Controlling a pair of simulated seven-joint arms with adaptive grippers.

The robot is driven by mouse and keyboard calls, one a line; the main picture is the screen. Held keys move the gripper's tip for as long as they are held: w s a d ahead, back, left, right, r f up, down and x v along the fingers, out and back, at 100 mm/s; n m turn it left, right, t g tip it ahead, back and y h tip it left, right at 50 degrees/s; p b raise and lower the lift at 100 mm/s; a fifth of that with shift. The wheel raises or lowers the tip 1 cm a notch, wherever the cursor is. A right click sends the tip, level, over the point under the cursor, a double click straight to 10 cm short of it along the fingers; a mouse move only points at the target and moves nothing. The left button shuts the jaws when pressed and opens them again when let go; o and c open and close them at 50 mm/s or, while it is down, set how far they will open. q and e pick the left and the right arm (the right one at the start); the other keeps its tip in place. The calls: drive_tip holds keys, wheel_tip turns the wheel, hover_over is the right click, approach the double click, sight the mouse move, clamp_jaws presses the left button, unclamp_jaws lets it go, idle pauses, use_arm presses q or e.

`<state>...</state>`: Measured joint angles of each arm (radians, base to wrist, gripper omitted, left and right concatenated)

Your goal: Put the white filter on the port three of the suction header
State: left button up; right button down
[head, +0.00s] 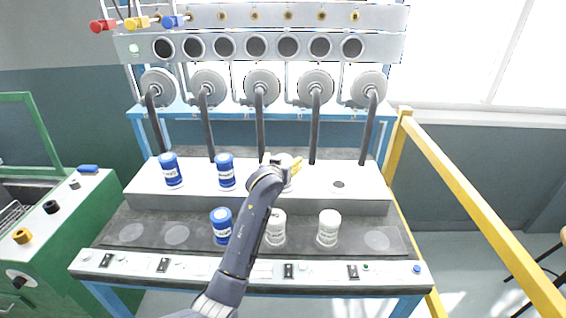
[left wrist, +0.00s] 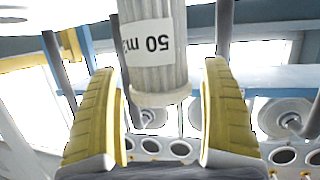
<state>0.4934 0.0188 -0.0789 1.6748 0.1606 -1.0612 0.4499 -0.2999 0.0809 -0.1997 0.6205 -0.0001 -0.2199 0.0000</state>
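A white filter (head: 289,174) stands over the third place from the left on the white suction header (head: 360,205). My left gripper (head: 285,163) is in front of its upper part and hides much of it, so I cannot see whether its base is fully seated. In the left wrist view the white filter (left wrist: 155,75), labelled "50 m³" upside down, shows between the two yellow fingers of the left gripper (left wrist: 165,115). Gaps show on both sides, so the fingers are open. My right gripper is not in view.
Blue filters (head: 171,171) and (head: 226,173) stand on the header's first two places; the fourth port (head: 338,184) is empty. A blue filter (head: 221,227) and white filters (head: 275,229) and (head: 328,229) stand on the grey mat (head: 155,222). Hoses (head: 315,130) rise behind.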

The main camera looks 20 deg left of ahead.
use_arm(q)
drive_tip(key=shift+s+r, duration=0.1)
drive_tip(key=shift+r, duration=0.1)
drive_tip(key=v, duration=1.1)
drive_tip(key=shift+s+r, duration=0.15)
drive_tip(key=shift+s, duration=0.25)
drive_tip(key=shift+d, duration=0.15)
